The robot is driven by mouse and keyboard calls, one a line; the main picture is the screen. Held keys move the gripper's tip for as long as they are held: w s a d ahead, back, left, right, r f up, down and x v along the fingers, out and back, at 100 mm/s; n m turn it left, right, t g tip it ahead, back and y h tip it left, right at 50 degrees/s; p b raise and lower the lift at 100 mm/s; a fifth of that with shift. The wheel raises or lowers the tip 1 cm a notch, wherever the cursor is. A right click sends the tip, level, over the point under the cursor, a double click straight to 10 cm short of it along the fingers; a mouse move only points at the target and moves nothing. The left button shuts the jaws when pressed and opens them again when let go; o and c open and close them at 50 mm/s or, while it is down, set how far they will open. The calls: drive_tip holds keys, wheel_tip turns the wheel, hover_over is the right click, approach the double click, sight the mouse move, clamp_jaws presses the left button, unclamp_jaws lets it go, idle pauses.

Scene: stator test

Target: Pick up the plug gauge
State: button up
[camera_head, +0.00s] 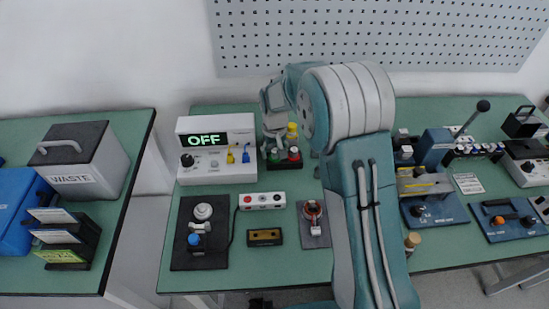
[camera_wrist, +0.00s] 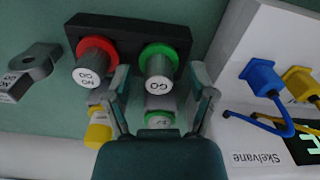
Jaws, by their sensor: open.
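A black block (camera_wrist: 85,28) in the wrist view holds two grey cylindrical gauge pieces. One has a red collar and a NO GO end face (camera_wrist: 90,77); the other has a green collar and a GO end face (camera_wrist: 158,82). My gripper (camera_wrist: 160,75) is open, its fingers either side of the GO piece, with visible gaps. Whether the tips are level with it in depth, I cannot tell. In the head view, the block (camera_head: 284,162) stands beside the white OFF box, and my gripper (camera_head: 274,132) hangs over that area, partly hidden by my arm.
A white box (camera_head: 217,170) with an OFF display and blue and yellow plugs stands close on the left. A yellow-capped item (camera_wrist: 98,130) and a grey ring part (camera_wrist: 35,65) are near the block. Dark fixtures occupy the bench front.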

sight(275, 151)
clamp_jaws()
idle(0.3)
drive_tip(key=shift+r, duration=0.55)
wheel_tip(275, 151, up, 3)
drive_tip(key=shift+s+f, duration=0.1)
drive_tip(key=shift+f, duration=0.1)
drive_tip(key=s+d+r, duration=0.2)
drive_tip(key=s+r, duration=0.7)
drive_tip(key=s, duration=0.4)
drive_tip(key=shift+s+d+r, duration=0.2)
drive_tip(key=shift+s+d, duration=0.1)
